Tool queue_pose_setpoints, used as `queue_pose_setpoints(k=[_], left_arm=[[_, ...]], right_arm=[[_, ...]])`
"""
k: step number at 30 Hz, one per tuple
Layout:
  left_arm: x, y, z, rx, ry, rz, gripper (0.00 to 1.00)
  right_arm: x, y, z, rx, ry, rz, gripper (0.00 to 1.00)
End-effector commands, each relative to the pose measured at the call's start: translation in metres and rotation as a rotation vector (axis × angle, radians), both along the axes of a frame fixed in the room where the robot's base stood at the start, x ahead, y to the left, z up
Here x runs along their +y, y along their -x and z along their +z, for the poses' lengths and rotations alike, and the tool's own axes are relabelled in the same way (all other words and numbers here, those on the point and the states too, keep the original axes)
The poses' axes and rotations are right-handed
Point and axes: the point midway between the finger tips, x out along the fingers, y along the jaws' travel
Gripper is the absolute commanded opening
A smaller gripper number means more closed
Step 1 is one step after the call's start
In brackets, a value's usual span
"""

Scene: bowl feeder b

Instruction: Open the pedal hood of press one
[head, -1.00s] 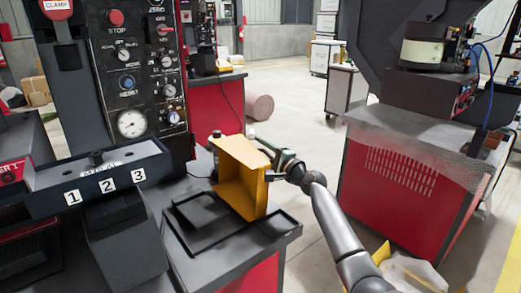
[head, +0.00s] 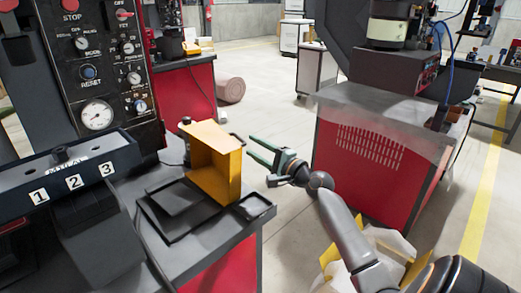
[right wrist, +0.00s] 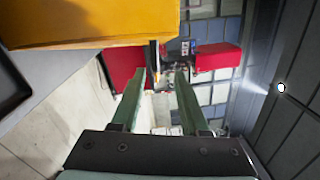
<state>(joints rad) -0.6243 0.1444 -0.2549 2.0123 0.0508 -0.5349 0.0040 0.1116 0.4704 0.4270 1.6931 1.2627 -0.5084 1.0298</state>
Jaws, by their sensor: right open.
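The yellow pedal hood (head: 222,172) stands tipped up at the back of the black pedal base (head: 165,222) on the grey bench top, with its hollow side facing left. The flat black base in front of it is uncovered. My right gripper (head: 252,148) is to the right of the hood, apart from it, with its green fingers spread and empty. In the right wrist view the hood (right wrist: 90,22) fills the upper left, and nothing lies between the open fingers (right wrist: 158,75). My left gripper does not show.
The press panel (head: 95,70) with gauge and knobs rises at the left, above a label strip (head: 70,175) numbered 1, 2, 3. A red machine cabinet (head: 370,150) stands to the right. Open floor lies between bench and cabinet.

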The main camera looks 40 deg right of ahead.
Motion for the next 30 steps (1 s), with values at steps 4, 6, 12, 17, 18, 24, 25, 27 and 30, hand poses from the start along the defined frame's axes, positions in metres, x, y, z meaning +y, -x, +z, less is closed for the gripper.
queue_pose_setpoints(k=[4,6,12,17,18,24,25,27,30], left_arm=[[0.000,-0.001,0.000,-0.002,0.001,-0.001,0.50],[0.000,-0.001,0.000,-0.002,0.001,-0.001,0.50],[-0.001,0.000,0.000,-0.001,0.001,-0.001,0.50],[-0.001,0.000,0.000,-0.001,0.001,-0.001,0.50],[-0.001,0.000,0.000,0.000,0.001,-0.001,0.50],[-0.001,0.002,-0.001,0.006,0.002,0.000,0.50],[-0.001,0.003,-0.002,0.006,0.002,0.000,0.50],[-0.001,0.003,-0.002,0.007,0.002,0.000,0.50],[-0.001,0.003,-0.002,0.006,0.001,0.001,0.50]], right_arm=[[0.000,0.014,-0.001,0.000,-0.002,0.000,0.45],[-0.001,0.017,-0.001,-0.001,-0.002,0.000,0.45],[-0.001,0.019,-0.001,-0.001,-0.002,0.000,0.45],[-0.001,0.018,-0.001,-0.001,-0.002,0.000,0.45],[-0.001,0.018,-0.001,-0.001,-0.002,0.000,0.45],[-0.001,0.018,-0.001,-0.001,-0.002,0.000,0.45],[-0.001,0.018,-0.001,-0.001,-0.002,0.000,0.45],[-0.001,0.018,-0.001,-0.001,-0.002,0.000,0.45],[-0.001,0.018,-0.001,-0.001,-0.001,0.000,0.45]])
